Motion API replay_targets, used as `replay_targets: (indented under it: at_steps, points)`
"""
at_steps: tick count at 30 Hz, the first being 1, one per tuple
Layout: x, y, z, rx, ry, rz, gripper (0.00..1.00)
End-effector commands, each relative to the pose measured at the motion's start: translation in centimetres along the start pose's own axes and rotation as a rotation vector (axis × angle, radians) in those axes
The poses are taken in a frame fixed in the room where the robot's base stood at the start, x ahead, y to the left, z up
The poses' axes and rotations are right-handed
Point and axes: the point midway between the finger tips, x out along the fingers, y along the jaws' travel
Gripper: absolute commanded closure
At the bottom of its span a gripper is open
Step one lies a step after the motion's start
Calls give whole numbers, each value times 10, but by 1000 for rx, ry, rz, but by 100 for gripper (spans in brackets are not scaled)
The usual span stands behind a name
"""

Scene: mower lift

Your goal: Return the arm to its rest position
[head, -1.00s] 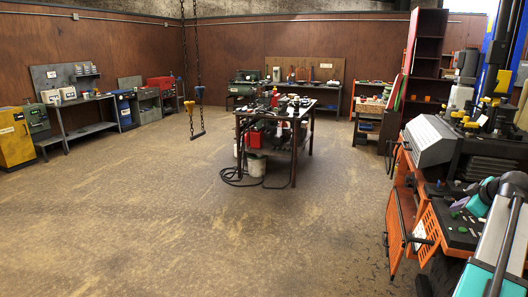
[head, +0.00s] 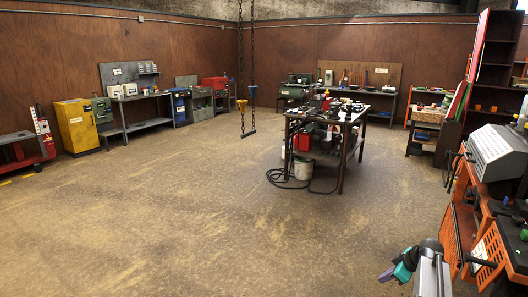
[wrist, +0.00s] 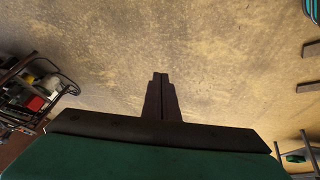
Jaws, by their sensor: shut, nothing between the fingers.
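My arm (head: 432,272) reaches in at the lower right of the head view, low beside the orange cabinet. My gripper (head: 386,275) shows there as a small teal part with a dark purplish tip, pointing left over bare floor. In the wrist view my gripper (wrist: 159,76) has its two dark fingers pressed together, with nothing between them. It is clear of every object, with concrete floor behind the fingertips.
The orange cabinet (head: 488,255) stands close on the right. A work table (head: 342,118) with tools and a cable on the floor is ahead. A hanging chain hoist (head: 243,106) is left of it. A yellow cabinet (head: 77,127) stands far left. The middle floor is open.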

Motion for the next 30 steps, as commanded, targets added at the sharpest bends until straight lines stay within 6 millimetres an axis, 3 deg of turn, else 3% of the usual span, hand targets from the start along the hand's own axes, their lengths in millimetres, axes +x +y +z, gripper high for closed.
replay_targets:
  at_steps: [1, 6, 15, 24, 30]
  points:
    - [22, -21, -5, -8, -7, -34, 100]
    - [79, -82, -15, -19, -40, -129, 100]
    - [160, -198, -16, -17, -125, -285, 100]
    - [215, -317, 3, 9, -250, -416, 100]
    - [236, -394, 27, 38, -355, -482, 100]
